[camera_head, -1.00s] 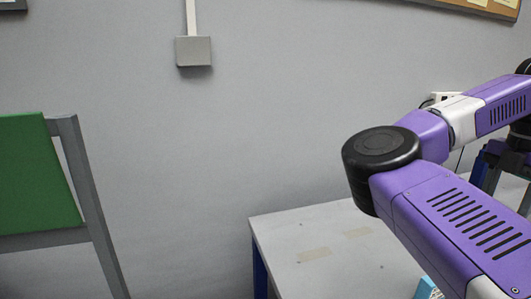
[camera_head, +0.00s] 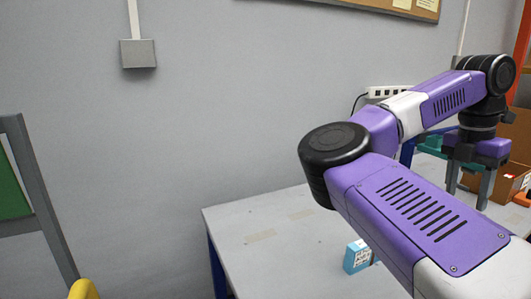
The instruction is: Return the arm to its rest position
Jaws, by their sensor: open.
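My purple, white and black arm reaches in from the lower right and bends at a black elbow joint on the right side of the view. My gripper (camera_head: 469,182) points down at the right, with its two grey fingers apart. No object shows between the fingers. The gripper is over the right part of a light grey table (camera_head: 285,265). Part of the table is hidden behind the arm.
A small blue and white box (camera_head: 357,257) stands on the table beside my arm. A cardboard box (camera_head: 512,185) and a green bin (camera_head: 432,144) are at the right. A green board (camera_head: 10,190) in a grey frame stands at the left. A power strip (camera_head: 390,92) is on the wall.

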